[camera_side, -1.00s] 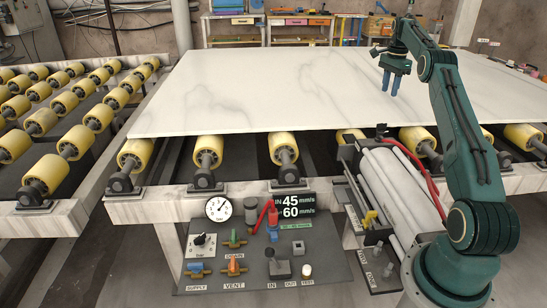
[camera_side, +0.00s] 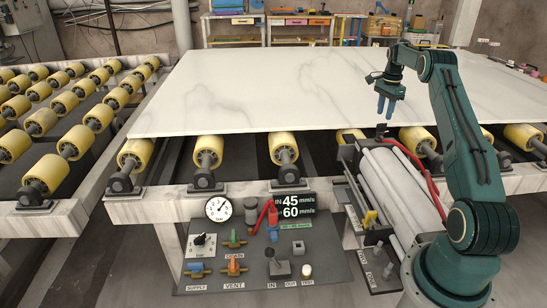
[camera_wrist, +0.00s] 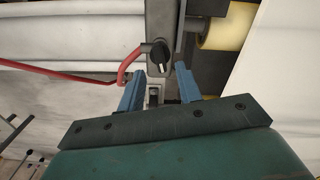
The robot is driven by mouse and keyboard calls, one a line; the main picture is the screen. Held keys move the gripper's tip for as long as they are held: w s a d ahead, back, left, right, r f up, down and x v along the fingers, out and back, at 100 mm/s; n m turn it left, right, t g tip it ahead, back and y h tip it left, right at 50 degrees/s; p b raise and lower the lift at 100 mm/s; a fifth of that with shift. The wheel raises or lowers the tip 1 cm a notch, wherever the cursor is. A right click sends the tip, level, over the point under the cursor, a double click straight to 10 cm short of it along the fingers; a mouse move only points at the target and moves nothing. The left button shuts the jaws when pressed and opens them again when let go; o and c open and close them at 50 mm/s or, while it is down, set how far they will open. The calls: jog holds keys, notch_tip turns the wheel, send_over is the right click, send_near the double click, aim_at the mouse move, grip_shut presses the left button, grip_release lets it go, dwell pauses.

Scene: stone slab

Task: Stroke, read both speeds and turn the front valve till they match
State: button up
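My gripper (camera_side: 384,108) hangs above the slab's front edge, near the far end of the pale cylinder (camera_side: 405,185). Its blue fingers (camera_wrist: 160,84) are apart and empty. A black knob (camera_side: 381,131) stands at that far end, below the fingertips; in the wrist view the knob (camera_wrist: 159,50) lies just ahead of the gap between them. The panel (camera_side: 325,262) has IN, OUT and TEST controls (camera_side: 279,268).
A white stone slab (camera_side: 260,85) lies on yellow rollers (camera_side: 284,148). A red hose (camera_side: 425,175) curves beside the cylinder and shows in the wrist view (camera_wrist: 75,77).

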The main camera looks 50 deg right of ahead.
aim_at(382, 126)
jog(key=shift+f, duration=2.4)
grip_shut()
